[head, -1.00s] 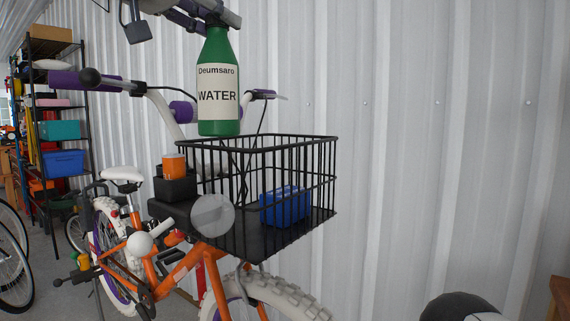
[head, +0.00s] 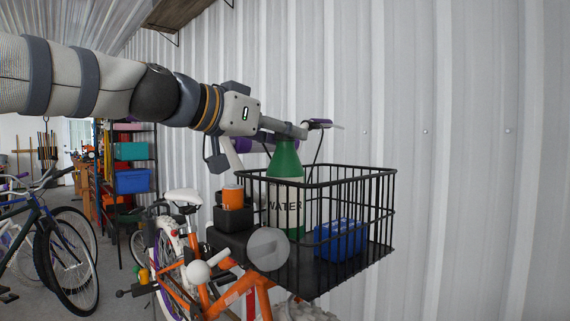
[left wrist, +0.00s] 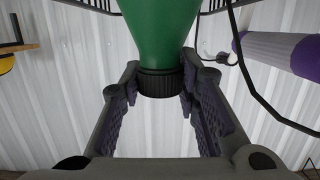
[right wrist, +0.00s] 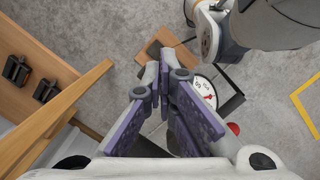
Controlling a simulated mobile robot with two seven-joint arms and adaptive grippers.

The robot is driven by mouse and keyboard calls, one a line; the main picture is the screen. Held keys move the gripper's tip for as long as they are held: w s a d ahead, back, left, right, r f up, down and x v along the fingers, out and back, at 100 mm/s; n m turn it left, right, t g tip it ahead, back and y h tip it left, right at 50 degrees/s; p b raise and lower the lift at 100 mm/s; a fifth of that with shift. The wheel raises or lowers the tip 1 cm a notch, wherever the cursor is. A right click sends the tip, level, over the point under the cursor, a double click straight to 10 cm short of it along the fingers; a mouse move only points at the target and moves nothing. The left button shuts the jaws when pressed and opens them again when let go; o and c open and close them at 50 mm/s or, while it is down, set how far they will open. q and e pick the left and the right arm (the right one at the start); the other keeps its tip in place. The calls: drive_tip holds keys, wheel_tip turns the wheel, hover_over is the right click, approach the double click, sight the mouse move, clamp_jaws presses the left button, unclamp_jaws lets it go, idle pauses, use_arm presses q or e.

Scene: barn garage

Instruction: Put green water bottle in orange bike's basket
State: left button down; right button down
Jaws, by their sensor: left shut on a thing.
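The green water bottle (head: 287,160) is upright, with its lower part behind the front bars of the black wire basket (head: 375,174). It appears to be inside the basket; I cannot tell whether its base touches the basket floor. The basket is at the front of the orange bike (head: 237,289). My left gripper (head: 290,131) is above the bottle, its fingers on the black cap (left wrist: 160,83) in the left wrist view. My right gripper (right wrist: 163,72) is away from the bike above the floor, its fingertips together and empty.
A blue box (head: 341,239) lies in the basket, right of the bottle. A corrugated wall (head: 480,150) stands behind the bike. Other bikes (head: 70,255) are at the left. A wooden piece (right wrist: 65,115) is beside my right gripper.

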use_arm(q)
drive_tip(key=shift+f, duration=2.7)
drive_tip(key=shift+f, duration=0.15)
drive_tip(key=c, duration=1.2)
unclamp_jaws()
drive_tip(key=shift+s+a+r, duration=0.1)
drive_tip(key=shift+r, duration=0.1)
approach(274, 161)
drive_tip(key=shift+f, duration=0.1)
